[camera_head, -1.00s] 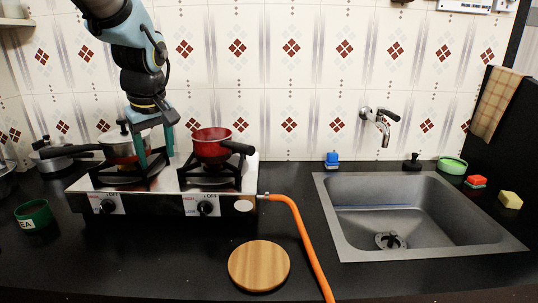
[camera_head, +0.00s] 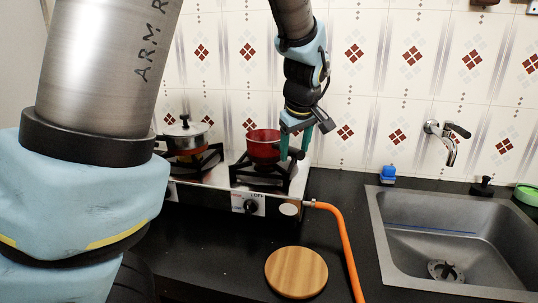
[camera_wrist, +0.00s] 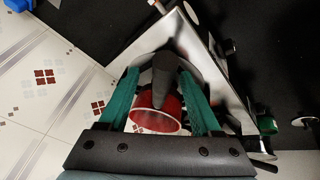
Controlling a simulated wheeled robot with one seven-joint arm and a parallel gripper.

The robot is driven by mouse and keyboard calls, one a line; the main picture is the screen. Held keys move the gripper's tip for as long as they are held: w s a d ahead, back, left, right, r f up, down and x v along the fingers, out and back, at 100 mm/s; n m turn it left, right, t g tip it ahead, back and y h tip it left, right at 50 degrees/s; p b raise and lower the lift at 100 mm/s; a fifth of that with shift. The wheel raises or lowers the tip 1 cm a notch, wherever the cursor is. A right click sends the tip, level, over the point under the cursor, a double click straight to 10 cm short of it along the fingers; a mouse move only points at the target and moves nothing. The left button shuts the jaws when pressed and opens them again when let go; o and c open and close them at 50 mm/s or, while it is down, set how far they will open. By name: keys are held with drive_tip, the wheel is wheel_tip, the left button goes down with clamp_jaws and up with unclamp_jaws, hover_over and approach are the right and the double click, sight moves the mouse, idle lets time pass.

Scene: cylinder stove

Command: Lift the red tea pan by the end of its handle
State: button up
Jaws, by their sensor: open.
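The red tea pan (camera_head: 263,147) sits on the right burner of the stove (camera_head: 215,183). My gripper (camera_head: 294,152) is at the pan's right side, pointing down, with its teal fingers apart. In the wrist view, the pan's black handle (camera_wrist: 164,70) appears between the two open fingers (camera_wrist: 159,74), and the red bowl (camera_wrist: 160,117) shows below it. The fingers do not look closed on the handle. In the head view the handle is mostly hidden behind my fingers.
A lidded pot (camera_head: 186,135) stands on the left burner. An orange hose (camera_head: 345,235) runs from the stove's right end. A round wooden board (camera_head: 296,272) lies on the counter in front. The sink (camera_head: 385,250) is at the right. The tiled wall is close behind.

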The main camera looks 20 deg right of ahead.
drive_tip(key=x, duration=0.4)
drive_tip(key=shift+w+a+f+p, duration=0.1)
drive_tip(key=shift+w+f+p, duration=0.05)
drive_tip(key=shift+f+p, duration=0.15)
clamp_jaws()
drive_tip(key=shift+r, duration=0.15)
idle(1.0)
